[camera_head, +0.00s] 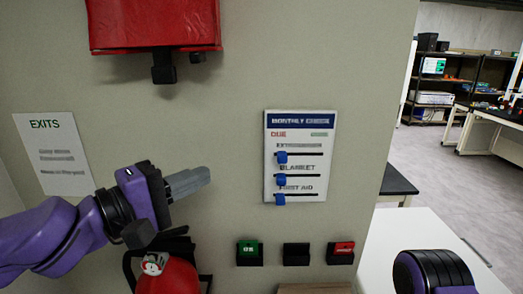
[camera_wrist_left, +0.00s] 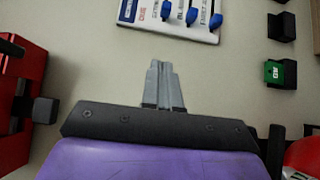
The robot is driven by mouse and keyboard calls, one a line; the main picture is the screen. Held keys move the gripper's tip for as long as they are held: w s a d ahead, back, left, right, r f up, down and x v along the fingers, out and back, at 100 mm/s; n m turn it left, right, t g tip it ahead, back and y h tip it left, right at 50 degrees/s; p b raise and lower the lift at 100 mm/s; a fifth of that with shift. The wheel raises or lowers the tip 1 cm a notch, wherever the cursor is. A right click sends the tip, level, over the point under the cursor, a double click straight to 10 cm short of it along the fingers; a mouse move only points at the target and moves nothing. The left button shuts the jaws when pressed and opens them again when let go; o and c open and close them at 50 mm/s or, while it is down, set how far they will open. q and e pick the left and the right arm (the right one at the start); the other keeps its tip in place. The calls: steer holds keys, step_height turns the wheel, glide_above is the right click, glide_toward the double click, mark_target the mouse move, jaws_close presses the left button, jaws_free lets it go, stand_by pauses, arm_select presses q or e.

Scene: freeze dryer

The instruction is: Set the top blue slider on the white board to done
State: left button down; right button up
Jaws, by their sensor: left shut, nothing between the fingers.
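The top blue slider (camera_head: 281,158) sits above the middle slider (camera_head: 281,181) and the bottom slider (camera_head: 280,199). My left gripper (camera_head: 205,176) is shut and empty, to the left of the board and apart from it. In the left wrist view the board (camera_wrist_left: 150,14) shows at the top, beyond the gripper fingers (camera_wrist_left: 163,66). The right gripper's fingers are not visible.
A red case (camera_head: 152,25) hangs at upper left. An "EXITS" sheet (camera_head: 52,140) is on the wall at left. A red extinguisher (camera_head: 168,277) stands below my left gripper. A green card (camera_head: 249,247), a black holder (camera_head: 296,254) and a red card (camera_head: 343,248) sit under the board.

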arm_select(q)
steer(key=s, duration=0.1)
steer(key=b, duration=0.3)
glide_toward(277, 154)
steer(key=w, duration=0.4)
steer(key=d, duration=0.3)
steer(key=shift+w+p, duration=0.2)
steer(key=shift+p, duration=0.2)
steer(key=shift+s+d+r, duration=0.1)
steer(key=shift+s+d, duration=0.05)
steer(key=shift+d, duration=0.5)
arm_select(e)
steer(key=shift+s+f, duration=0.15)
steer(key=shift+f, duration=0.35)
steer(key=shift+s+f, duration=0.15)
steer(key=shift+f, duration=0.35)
arm_select(q)
steer(key=shift+a, duration=0.1)
